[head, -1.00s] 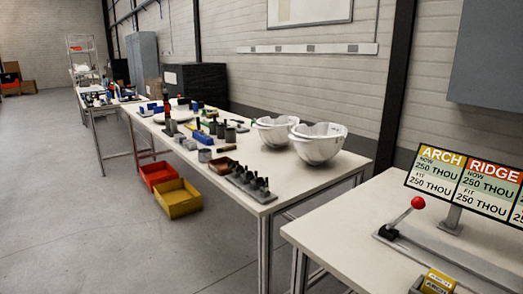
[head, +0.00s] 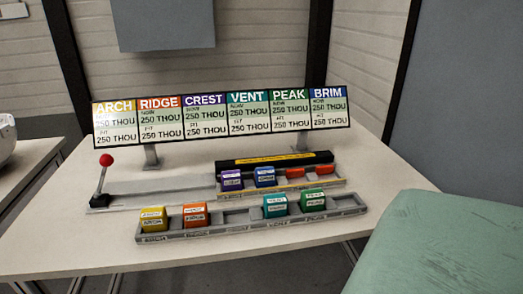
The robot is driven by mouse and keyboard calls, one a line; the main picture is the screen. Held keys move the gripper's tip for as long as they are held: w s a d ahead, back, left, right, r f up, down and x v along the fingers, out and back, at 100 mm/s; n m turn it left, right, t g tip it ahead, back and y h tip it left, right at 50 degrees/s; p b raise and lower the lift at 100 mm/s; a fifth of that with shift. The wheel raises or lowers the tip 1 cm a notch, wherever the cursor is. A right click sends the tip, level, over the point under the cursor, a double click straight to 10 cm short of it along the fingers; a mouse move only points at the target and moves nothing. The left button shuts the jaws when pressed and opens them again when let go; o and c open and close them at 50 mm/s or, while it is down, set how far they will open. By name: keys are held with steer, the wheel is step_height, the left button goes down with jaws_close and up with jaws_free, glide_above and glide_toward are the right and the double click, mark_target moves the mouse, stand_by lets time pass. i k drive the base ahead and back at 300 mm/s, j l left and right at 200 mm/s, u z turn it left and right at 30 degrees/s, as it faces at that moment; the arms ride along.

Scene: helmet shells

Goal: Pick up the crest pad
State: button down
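A purple pad (head: 231,180), matching the purple CREST colour on the sign, sits at the left end of the rear rack (head: 290,188). Its label is too small to read. A blue pad (head: 264,176) stands beside it on the right. The front tray (head: 235,228) holds a yellow pad (head: 153,218), an orange pad (head: 194,214), a teal pad (head: 275,205) and a green pad (head: 313,199). A gap lies between the orange and teal pads. My gripper is not in view.
A sign board (head: 220,115) stands behind the racks, headed ARCH, RIDGE, CREST, VENT, PEAK and BRIM. A lever with a red knob (head: 106,160) stands at the left. The table (head: 70,235) has clear room at left. A large green surface (head: 440,245) fills the lower right.

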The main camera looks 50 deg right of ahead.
mark_target(231, 181)
steer(key=z, duration=1.25)
steer(key=k+l+z, duration=0.1)
steer(key=l+z, duration=0.2)
steer(key=l, duration=0.3)
steer(key=l+z, duration=0.35)
steer(key=l, duration=0.2)
steer(key=i+j, duration=0.4)
